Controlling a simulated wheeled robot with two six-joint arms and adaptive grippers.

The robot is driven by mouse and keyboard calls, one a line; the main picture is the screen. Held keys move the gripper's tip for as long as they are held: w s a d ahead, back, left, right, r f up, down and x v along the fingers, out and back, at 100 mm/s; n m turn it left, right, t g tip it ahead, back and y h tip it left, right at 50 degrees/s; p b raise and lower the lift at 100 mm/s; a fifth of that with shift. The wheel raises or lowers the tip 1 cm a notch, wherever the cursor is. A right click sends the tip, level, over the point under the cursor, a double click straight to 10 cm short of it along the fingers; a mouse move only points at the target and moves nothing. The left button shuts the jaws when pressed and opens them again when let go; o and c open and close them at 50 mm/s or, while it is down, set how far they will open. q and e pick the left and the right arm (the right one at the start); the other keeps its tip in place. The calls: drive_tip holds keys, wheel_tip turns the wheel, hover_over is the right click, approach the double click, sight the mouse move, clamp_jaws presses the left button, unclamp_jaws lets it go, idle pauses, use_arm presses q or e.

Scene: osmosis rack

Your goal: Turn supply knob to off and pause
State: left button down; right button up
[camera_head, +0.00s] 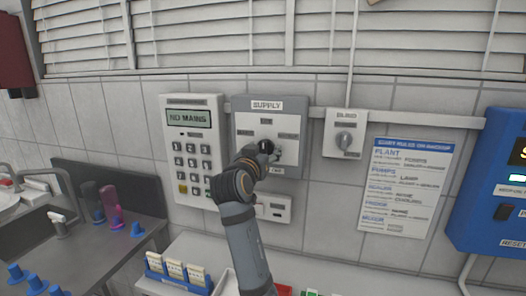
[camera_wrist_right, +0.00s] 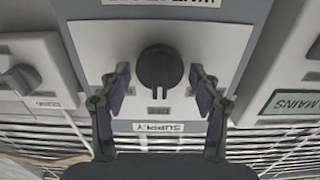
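The supply panel (camera_head: 244,150) is a pale plate on a grey box on the tiled wall, labelled SUPPLY at its top. My right gripper (camera_head: 268,150) is in front of it and hides the knob in the head view. In the right wrist view, which is upside down, the dark round supply knob (camera_wrist_right: 160,67) lies between the fingertips of my right gripper (camera_wrist_right: 159,75). The fingers are open, with a gap on each side of the knob. A small label (camera_wrist_right: 158,110) sits between the knob and the SUPPLY label. My left gripper is not in view.
A keypad box (camera_head: 189,160) reading NO MAINS is left of the panel. The blind knob box (camera_head: 345,134) and a paper notice (camera_head: 405,185) are to its right. A blue unit (camera_head: 490,185) is at the far right. A blue tray (camera_head: 180,284) sits below.

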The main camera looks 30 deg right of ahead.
sight(267, 113)
drive_tip(key=shift+o, duration=0.2)
drive_tip(key=shift+r, duration=0.1)
wheel_tip(267, 113, up, 10)
drive_tip(key=shift+f, duration=0.1)
idle(0.3)
drive_tip(key=shift+f, duration=0.1)
idle(0.3)
